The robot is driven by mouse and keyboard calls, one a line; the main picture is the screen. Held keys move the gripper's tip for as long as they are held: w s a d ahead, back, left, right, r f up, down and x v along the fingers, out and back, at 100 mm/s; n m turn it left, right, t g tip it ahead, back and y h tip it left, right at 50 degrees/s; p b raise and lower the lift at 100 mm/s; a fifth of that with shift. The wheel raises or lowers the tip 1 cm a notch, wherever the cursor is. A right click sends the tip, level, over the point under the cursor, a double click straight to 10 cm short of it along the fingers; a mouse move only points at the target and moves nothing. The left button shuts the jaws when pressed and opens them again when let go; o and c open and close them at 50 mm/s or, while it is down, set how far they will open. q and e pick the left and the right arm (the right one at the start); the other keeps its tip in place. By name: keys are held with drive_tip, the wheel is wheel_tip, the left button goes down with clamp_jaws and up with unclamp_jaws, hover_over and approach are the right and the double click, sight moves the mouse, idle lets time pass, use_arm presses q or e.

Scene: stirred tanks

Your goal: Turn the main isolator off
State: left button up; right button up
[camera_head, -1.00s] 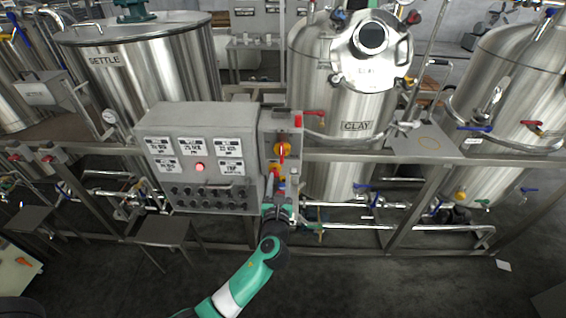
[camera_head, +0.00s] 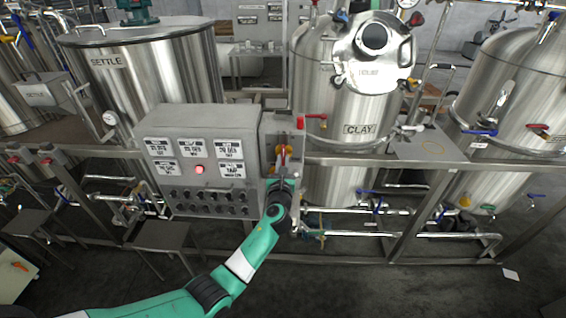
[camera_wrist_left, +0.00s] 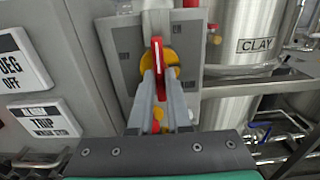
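A red upright handle on a yellow round plate, the upper rotary switch (camera_head: 283,152), sits on a grey box (camera_wrist_left: 124,60) at the right end of the control panel. It also shows in the wrist view (camera_wrist_left: 158,62). My left gripper (camera_wrist_left: 160,76) is in front of it, its fingers apart, one on each side of the handle's lower part. I cannot tell whether they touch it. A second red and yellow part (camera_wrist_left: 156,127) shows below, between the fingers. In the head view my left gripper (camera_head: 284,180) hides this lower part. My right gripper is not in view.
The grey control panel (camera_head: 190,120) with labels, a red lamp (camera_head: 199,169) and black knobs is left of the box. The CLAY tank (camera_head: 340,105) and a steel rail (camera_head: 390,157) are to the right. Pipes and valves run below.

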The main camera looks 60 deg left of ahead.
use_arm(q)
clamp_jaws()
drive_tip(key=shift+n, duration=0.3)
drive_tip(key=n+b, duration=0.1)
drive_tip(key=n, duration=0.2)
drive_tip(key=shift+f+n, duration=0.1)
drive_tip(key=shift+n, duration=0.2)
drive_tip(key=n+b, duration=0.2)
drive_tip(key=n, duration=0.2)
drive_tip(key=shift+s+a+n, duration=0.1)
drive_tip(key=shift+n, duration=0.2)
drive_tip(key=n+b, duration=0.2)
drive_tip(key=n, duration=0.2)
drive_tip(key=shift+f, duration=0.15)
drive_tip(key=shift+n+b, duration=1.2)
drive_tip(key=shift+n, duration=1.3)
drive_tip(key=o, duration=0.6)
unclamp_jaws()
